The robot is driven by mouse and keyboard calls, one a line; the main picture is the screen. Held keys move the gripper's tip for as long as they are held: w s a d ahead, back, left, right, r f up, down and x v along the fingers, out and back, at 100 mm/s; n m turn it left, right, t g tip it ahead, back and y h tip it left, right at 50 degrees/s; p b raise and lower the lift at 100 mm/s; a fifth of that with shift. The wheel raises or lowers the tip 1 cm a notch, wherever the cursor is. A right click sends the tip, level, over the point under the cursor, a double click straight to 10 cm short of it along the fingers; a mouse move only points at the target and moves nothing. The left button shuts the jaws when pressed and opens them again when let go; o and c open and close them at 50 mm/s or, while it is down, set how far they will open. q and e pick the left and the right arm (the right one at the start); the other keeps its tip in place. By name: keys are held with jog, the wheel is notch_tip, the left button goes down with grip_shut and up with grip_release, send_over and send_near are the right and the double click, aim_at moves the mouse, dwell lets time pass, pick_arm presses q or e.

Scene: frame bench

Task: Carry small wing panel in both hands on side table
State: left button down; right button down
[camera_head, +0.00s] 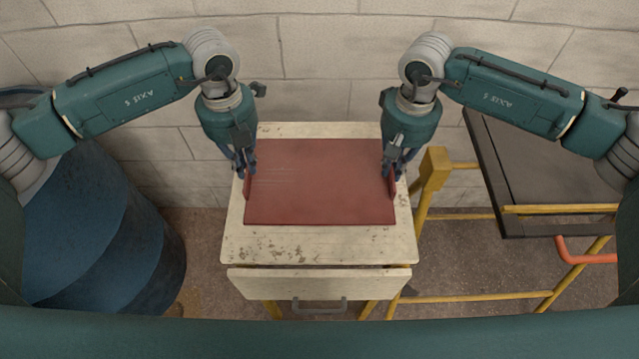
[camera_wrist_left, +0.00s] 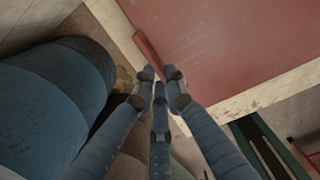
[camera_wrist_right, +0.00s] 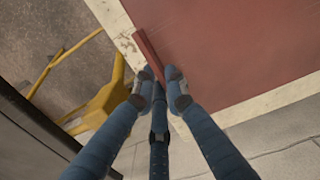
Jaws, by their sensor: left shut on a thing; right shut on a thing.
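The small wing panel (camera_head: 319,183) is a flat dark red rectangle with a raised lip along its left and right edges. It lies level over the top of the side table (camera_head: 318,244), a worn cream table with a drawer; I cannot tell whether it touches the top. My left gripper (camera_head: 245,172) is shut on the panel's left lip, which also shows in the left wrist view (camera_wrist_left: 150,52). My right gripper (camera_head: 393,172) is shut on the right lip, seen too in the right wrist view (camera_wrist_right: 149,52). The panel hides the middle of the tabletop.
A blue barrel (camera_head: 95,235) stands on the left. A yellow frame (camera_head: 433,180) stands close on the right, with a dark panel (camera_head: 530,165) and a red bent handle (camera_head: 585,254) beyond it. A block wall (camera_head: 310,60) is behind the table.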

pick_arm(q)
jog(key=c, duration=1.8)
grip_release()
jog(key=shift+f, duration=0.1)
pick_arm(e)
jog(key=c, duration=1.8)
grip_release()
jog(key=shift+f, duration=0.1)
pick_arm(q)
notch_tip(320, 180, up, 12)
pick_arm(e)
notch_tip(320, 180, up, 12)
